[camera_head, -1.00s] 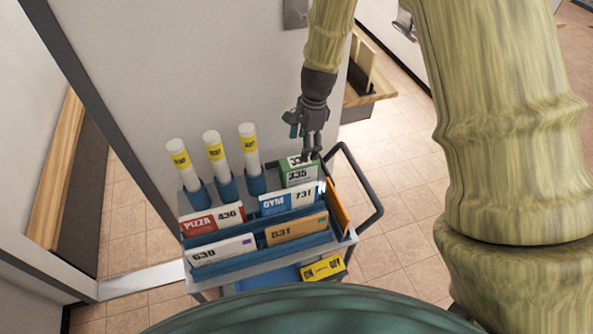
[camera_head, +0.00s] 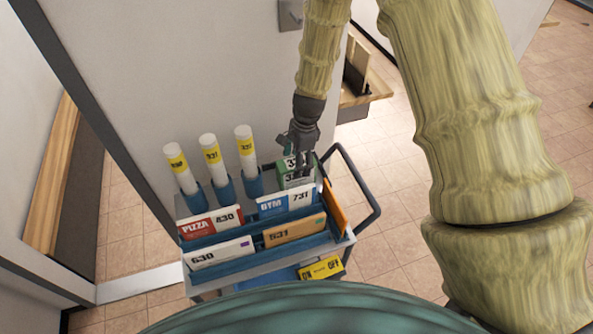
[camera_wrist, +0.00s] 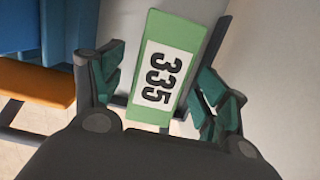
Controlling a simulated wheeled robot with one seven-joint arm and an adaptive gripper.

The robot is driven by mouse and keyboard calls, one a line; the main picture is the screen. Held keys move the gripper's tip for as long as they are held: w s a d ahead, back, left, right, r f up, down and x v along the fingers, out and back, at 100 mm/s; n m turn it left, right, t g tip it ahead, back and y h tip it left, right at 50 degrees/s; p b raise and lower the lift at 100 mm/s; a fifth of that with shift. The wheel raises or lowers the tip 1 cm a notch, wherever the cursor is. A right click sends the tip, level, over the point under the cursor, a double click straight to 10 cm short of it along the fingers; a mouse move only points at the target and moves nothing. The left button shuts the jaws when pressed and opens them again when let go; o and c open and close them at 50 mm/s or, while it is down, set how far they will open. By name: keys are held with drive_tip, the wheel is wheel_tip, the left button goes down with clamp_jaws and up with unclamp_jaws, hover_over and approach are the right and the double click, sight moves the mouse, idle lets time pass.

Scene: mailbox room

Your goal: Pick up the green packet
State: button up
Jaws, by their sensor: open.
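The green packet (camera_head: 283,170) with a white label stands at the back right of the cart's rack, behind the blue-and-white mail piece. In the wrist view the green packet (camera_wrist: 158,68) shows its label "335" and lies between my open fingers. My gripper (camera_head: 303,165) is just above and in front of the packet in the head view and hides part of it. In the wrist view my gripper (camera_wrist: 165,95) has a teal-padded finger on each side of the packet, with nothing clamped. I cannot tell whether either finger touches it.
The cart (camera_head: 345,245) holds several mail pieces in blue slots. An orange piece (camera_head: 335,208) leans at the right, near my gripper. Three white tubes (camera_head: 213,160) stand at the left back. The cart handle (camera_head: 365,190) is at the right, and a wall is behind.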

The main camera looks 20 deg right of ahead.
drive_tip(key=shift+a+f+p, duration=0.2)
drive_tip(key=shift+f+p, duration=0.4)
drive_tip(key=shift+f, duration=0.6)
drive_tip(key=shift+a+f+p, duration=0.15)
drive_tip(key=shift+f+p, duration=0.4)
drive_tip(key=shift+f, duration=0.6)
drive_tip(key=c, duration=1.3)
